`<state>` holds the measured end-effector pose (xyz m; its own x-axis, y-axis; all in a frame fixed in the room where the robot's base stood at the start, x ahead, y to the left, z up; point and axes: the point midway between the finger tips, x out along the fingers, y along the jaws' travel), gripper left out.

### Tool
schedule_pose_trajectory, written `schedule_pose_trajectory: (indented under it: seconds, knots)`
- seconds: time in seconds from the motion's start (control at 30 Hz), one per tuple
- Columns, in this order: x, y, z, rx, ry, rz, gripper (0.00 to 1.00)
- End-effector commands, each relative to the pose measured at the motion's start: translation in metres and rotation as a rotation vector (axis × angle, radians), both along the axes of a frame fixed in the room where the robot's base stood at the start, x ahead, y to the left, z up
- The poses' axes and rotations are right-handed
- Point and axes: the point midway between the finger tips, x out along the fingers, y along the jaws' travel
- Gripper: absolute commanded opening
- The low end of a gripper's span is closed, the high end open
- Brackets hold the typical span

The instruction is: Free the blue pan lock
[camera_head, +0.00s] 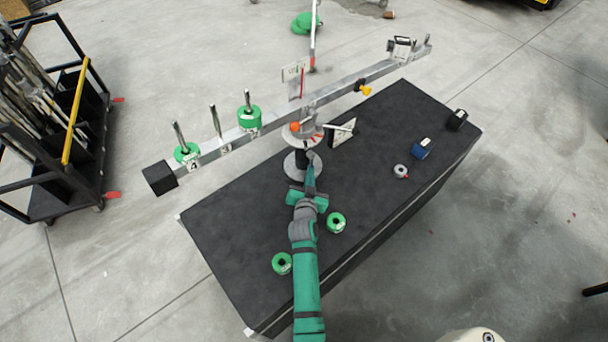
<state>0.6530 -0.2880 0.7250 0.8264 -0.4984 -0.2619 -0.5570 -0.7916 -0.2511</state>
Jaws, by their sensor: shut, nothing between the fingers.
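A silver pan head (304,130) on a dark post carries a long metal beam (335,94) across the black case top (388,124). An orange knob (295,127) and small red marks show at the pan head. No blue lock can be made out there; it may be hidden or too small to tell. My gripper (311,161) is shut and empty, just in front of the post and above its round base plate (294,165). I cannot tell whether it touches the post.
Green weights (247,117) sit on the beam's left pegs. Loose green weights (336,222) stand near my arm. A blue block (421,148), a black block (456,120) and a silver ring (401,171) lie at right. A white panel (343,132) stands beside the post. A pole cart (72,115) stands left.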

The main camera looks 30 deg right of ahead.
Motion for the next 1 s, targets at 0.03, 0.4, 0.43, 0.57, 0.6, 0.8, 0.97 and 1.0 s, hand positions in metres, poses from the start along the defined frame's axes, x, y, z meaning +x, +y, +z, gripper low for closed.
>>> schedule_pose_trajectory:
  seconds: [0.03,0.4,0.43,0.57,0.6,0.8,0.97,1.0]
  knots:
    - [0.000,-0.002,0.000,0.001,0.000,-0.001,0.00]
    - [0.000,-0.004,-0.001,0.001,-0.001,-0.004,0.00]
    - [0.000,-0.004,-0.001,0.001,-0.001,-0.004,0.00]
    - [0.000,-0.004,-0.001,0.001,-0.001,-0.003,0.00]
    - [0.000,-0.004,-0.001,0.001,-0.001,-0.003,0.00]
    - [-0.004,-0.001,-0.001,0.001,0.000,-0.002,0.00]
    - [-0.019,0.009,-0.002,0.000,0.002,0.002,0.00]
    - [-0.024,0.013,-0.002,0.000,0.001,0.003,0.00]
